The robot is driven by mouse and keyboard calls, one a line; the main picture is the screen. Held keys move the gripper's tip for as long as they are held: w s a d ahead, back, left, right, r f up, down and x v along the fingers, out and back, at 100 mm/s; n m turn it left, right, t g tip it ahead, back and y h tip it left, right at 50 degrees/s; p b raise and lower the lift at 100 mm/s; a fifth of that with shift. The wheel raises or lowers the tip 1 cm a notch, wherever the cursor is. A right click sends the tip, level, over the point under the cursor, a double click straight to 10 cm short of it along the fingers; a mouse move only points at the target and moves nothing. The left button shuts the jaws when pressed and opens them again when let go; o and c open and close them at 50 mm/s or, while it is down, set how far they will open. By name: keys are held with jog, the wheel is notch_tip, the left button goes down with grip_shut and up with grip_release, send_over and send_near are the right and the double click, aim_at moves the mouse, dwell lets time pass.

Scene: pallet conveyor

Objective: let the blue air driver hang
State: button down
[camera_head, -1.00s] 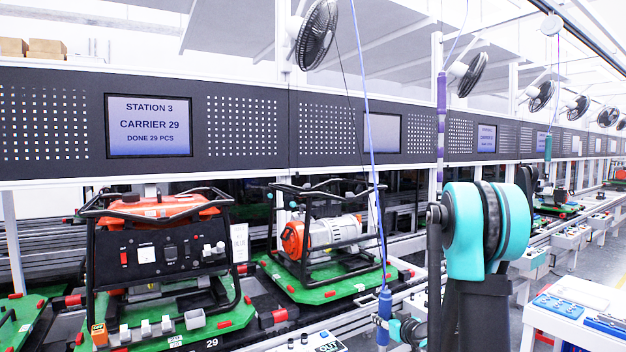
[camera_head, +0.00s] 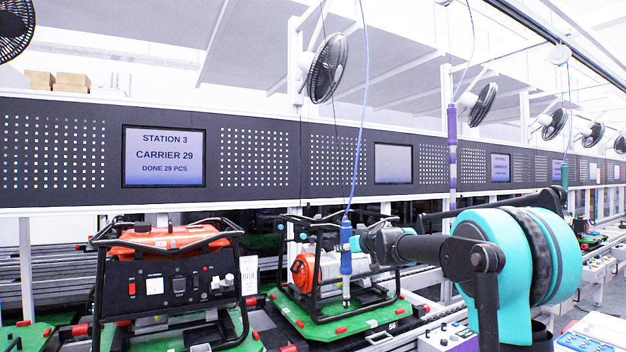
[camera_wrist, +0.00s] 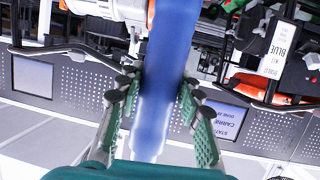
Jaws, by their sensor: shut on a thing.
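The blue air driver (camera_head: 346,262) hangs upright from its thin blue hose in the head view, in front of the right-hand generator. My gripper (camera_head: 358,241) reaches in from the right and holds the driver by its upper body. In the wrist view, the blue driver body (camera_wrist: 165,70) runs through the middle between the green-padded fingers of my gripper (camera_wrist: 160,100), which are closed on it from both sides. The metal tip of the driver points down and shows below the body in the head view.
An orange-and-black generator (camera_head: 170,270) stands on a green pallet at left. A second generator (camera_head: 318,268) stands on another green pallet (camera_head: 365,313) behind the driver. A dark panel with a station screen (camera_head: 163,156) runs behind. A purple hanging tool (camera_head: 452,160) is farther right.

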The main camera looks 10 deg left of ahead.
jog(key=s+a+r, duration=0.3)
jog(key=r, duration=0.6)
jog(key=s+a+r+n+y, duration=0.1)
jog(key=s+a+r, duration=0.3)
jog(key=r, duration=0.6)
jog(key=s+a+r, duration=0.3)
jog(key=s+r, duration=0.1)
jog(key=r, duration=0.5)
jog(key=shift+a+r+g, duration=0.35)
jog(key=shift+g, duration=0.05)
jog(key=shift+s, duration=0.1)
jog(key=c, duration=0.9)
grip_release()
jog(key=shift+y, duration=0.3)
jog(key=shift+s, duration=0.1)
